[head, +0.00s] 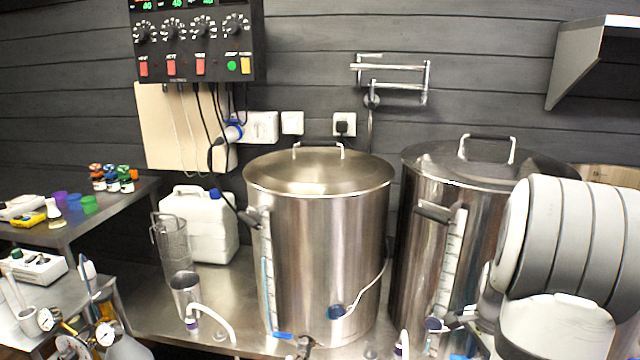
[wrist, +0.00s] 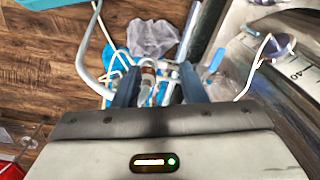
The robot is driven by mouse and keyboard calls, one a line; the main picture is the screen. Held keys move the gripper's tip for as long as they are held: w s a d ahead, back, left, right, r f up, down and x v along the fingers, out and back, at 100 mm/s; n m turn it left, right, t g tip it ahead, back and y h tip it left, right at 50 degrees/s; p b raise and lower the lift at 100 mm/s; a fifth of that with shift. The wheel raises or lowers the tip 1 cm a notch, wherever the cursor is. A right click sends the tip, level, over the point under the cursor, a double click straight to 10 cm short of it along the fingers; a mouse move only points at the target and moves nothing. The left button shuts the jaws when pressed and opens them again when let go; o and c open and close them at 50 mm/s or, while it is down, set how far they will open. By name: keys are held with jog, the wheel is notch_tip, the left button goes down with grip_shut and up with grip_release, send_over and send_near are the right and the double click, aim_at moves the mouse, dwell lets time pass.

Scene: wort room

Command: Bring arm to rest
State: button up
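My gripper (wrist: 160,82) shows in the wrist view with its two blue-grey fingers apart. Nothing is clearly held between them; pale hoses, fittings and blue parts show in the gap, apparently beyond the fingers. The gripper points down toward the wooden floor (wrist: 40,70), beside a steel vessel with a marked scale (wrist: 292,68) at the right. In the head view my arm's pale grey links stand at the right, in front of the right kettle. The gripper itself is hidden from the head view.
Two lidded steel kettles (head: 320,240) (head: 425,250) stand on a steel bench (head: 150,305). A control box (head: 195,55) and a wall shelf (head: 585,60) hang above. Hoses (wrist: 88,50) lie near the gripper.

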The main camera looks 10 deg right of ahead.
jog(key=a+r+n+t+p, duration=0.1)
jog(key=a+r+n+p, duration=0.4)
jog(key=a+r+n, duration=0.75)
jog(key=s+a+r+n+p, duration=0.1)
jog(key=s+a+r+n, duration=0.1)
jog(key=a, duration=0.5)
jog(key=s+a+r+n+t+p, duration=0.1)
jog(key=s+a+r+n+p, duration=0.1)
jog(key=s+a+r, duration=0.3)
jog(key=s+a+n, duration=0.1)
jog(key=a, duration=0.2)
jog(key=shift+s+a+r+n+p, duration=0.25)
jog(key=shift+r+n+p, duration=0.05)
jog(key=shift+n, duration=0.05)
